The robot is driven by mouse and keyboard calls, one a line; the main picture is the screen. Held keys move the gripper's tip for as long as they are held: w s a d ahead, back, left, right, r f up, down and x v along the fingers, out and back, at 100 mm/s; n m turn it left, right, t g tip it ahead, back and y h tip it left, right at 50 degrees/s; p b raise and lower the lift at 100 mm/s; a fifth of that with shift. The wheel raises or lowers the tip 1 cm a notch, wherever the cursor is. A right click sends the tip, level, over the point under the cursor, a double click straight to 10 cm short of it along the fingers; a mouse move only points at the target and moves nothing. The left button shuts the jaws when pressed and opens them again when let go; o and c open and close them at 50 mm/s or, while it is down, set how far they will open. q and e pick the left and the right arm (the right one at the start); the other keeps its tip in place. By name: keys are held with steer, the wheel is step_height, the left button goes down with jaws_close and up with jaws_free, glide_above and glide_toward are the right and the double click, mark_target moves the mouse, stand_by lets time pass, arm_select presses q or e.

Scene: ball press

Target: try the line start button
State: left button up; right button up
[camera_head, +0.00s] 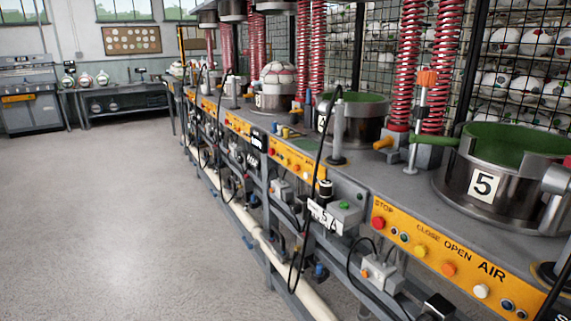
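No button in view carries a readable "line start" label. A green button (344,205) sits on a small grey box under the bench edge, above a white tag (325,217). To its right, a yellow control panel (465,258) reads STOP, CLOSE, OPEN and AIR. It carries a red button (378,222), a yellow button (420,251), an orange button (449,269) and a white button (481,291). Neither of my grippers is in view.
A long grey press bench runs from the right foreground to the back. Black cables hang before the panels. A pale pipe (251,226) runs low along the bench. The grey floor (100,220) at left is clear.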

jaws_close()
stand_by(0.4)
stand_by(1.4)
